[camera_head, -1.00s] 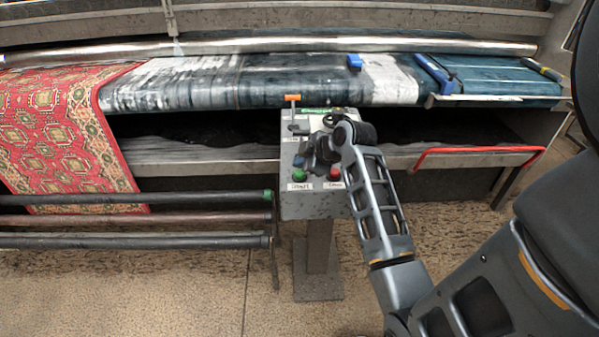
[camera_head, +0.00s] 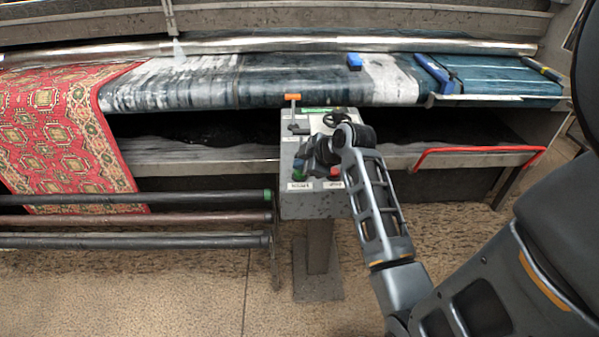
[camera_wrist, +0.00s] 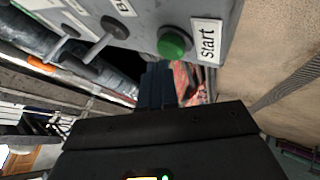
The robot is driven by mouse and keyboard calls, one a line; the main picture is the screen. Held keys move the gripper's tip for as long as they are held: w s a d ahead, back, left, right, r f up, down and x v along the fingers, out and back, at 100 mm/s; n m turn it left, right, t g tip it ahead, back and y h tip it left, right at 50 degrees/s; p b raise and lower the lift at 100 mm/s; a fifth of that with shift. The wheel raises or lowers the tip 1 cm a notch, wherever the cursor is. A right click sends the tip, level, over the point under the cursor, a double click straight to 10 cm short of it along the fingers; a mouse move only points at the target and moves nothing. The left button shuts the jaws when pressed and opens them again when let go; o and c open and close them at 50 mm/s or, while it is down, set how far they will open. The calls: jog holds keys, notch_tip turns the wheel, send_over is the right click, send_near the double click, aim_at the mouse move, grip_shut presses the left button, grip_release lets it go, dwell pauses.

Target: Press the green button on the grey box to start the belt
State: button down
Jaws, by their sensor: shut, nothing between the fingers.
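The grey box (camera_head: 318,207) stands on a post in front of the machine, its sloped panel facing me. The green button (camera_head: 298,173) is at the panel's lower left, partly hidden by my gripper (camera_head: 300,164). In the wrist view, the green button (camera_wrist: 173,43) sits beside a white "Start" label (camera_wrist: 207,42). My gripper (camera_wrist: 158,68) is shut and empty, its dark fingertips just below the button in that picture. I cannot tell whether they touch it.
A red button (camera_head: 335,172) and black handwheel (camera_head: 336,119) share the panel with an orange-tipped lever (camera_head: 292,97).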

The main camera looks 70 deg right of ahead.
jog(key=shift+f+b, duration=0.3)
jog(key=shift+f, duration=0.25)
dwell(0.9)
jog(key=shift+r, duration=0.15)
jog(key=shift+r+p, duration=0.8)
jog(key=shift+r, duration=0.05)
jog(key=shift+r, duration=0.1)
notch_tip(320, 180, up, 5)
jog(key=p, duration=0.4)
dwell(0.6)
